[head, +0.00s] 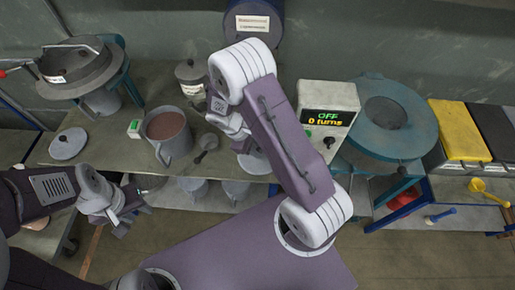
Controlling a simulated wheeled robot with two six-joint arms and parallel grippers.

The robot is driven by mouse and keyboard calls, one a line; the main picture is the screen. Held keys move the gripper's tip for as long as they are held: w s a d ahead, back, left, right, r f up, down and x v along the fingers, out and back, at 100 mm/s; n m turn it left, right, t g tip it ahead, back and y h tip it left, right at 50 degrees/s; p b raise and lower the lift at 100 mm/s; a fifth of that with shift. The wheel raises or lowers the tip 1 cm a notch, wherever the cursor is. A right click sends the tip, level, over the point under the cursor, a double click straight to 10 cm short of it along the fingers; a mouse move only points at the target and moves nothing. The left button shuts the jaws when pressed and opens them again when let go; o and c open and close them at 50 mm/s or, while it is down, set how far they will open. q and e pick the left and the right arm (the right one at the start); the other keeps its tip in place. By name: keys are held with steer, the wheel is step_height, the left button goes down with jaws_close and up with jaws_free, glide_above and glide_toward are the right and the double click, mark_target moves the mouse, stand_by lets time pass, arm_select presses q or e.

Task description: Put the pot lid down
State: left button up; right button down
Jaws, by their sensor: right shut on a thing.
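My right arm reaches over the middle of the bench, and its gripper (240,146) points down, mostly hidden by my own arm. It is shut on what looks like the pot lid (256,164), a pale grey round piece showing low beside the arm near the bench's front edge. Whether the lid touches the bench I cannot tell. Another grey round lid with a dark knob (68,143) lies flat on the bench at the left. A grey pot (170,137) with brown contents stands uncovered between them. My left gripper (127,207) is empty in front of the bench; its jaw opening is unclear.
A dark ladle (206,144) lies right of the pot. A labelled canister (191,80) stands behind it. A control box reading OFF, 0 turns (326,117) and a blue round machine (384,118) stand right. Yellow and dark bins (459,130) are at far right.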

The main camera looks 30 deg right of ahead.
steer(key=shift+f, duration=0.2)
steer(key=c, duration=1.1)
jaws_free()
steer(key=shift+r, duration=0.1)
steer(key=shift+c, duration=0.2)
steer(key=shift+r, duration=0.2)
steer(key=v, duration=1.2)
steer(key=s+m+t+y, duration=0.2)
steer(key=s+m+y, duration=0.3)
steer(key=s+m, duration=0.4)
steer(key=shift+s+t, duration=0.4)
steer(key=shift+s, duration=0.25)
